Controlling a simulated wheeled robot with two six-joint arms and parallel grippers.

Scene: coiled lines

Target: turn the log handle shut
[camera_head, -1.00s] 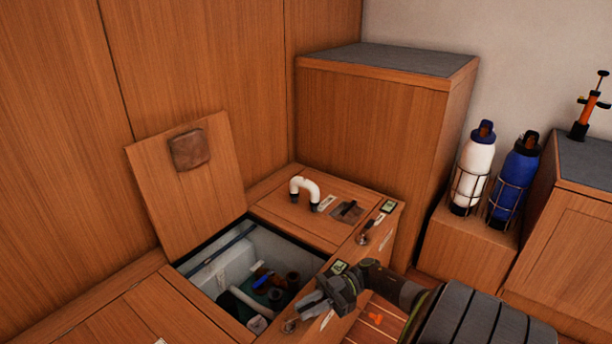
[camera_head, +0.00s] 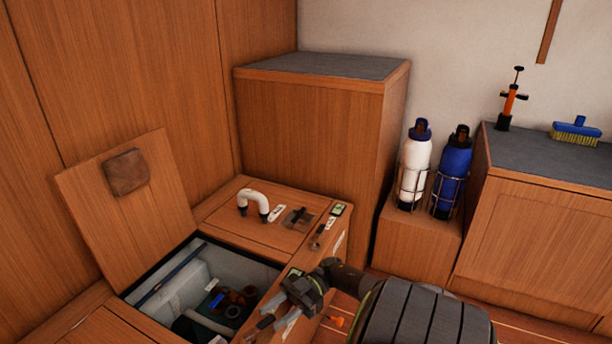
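My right gripper (camera_head: 277,306) reaches in from the lower right, over the front ledge of the open locker (camera_head: 180,250). Its fingers point left and down; their gap is too small to judge. A small lever-like fitting (camera_head: 250,334) lies on the ledge just below the fingertips; I cannot tell whether they touch it. Inside the locker are dark round fittings (camera_head: 236,311), a blue handle (camera_head: 217,300) and a white pipe (camera_head: 208,322). I cannot tell which part is the log handle. My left gripper is not in view.
The locker lid (camera_head: 125,205) stands open, leaning back on the wall. A white bent pipe (camera_head: 253,203) rises from the top right of the locker. A tall cabinet (camera_head: 310,125) stands behind. A white bottle (camera_head: 415,165) and a blue bottle (camera_head: 453,172) stand in racks at right.

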